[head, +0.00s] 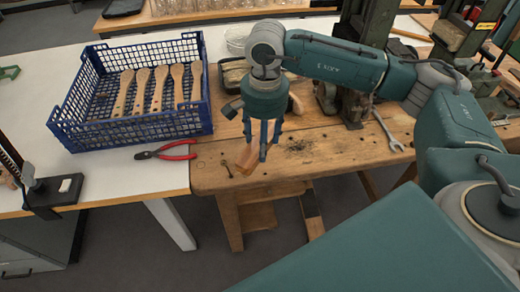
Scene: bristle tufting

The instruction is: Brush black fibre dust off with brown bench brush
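Black fibre dust (298,146) lies scattered on the worn wooden bench (325,160), right of my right gripper. My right gripper (262,152) points down over the bench's front edge. An orange-brown wooden piece (247,163) lies at its fingertips and is partly covered by them. It may be the brown bench brush; its bristles cannot be made out. I cannot tell whether the fingers are closed on it. Another brown rounded piece (296,103) shows behind the gripper, partly hidden. My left gripper is not in view.
A blue crate (140,132) with several wooden brush handles stands on the white table (110,175). Red-handled pliers (170,151) lie in front of it. A wrench (388,130) and a green machine (362,40) are at the right. A tray (235,76) sits behind my gripper.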

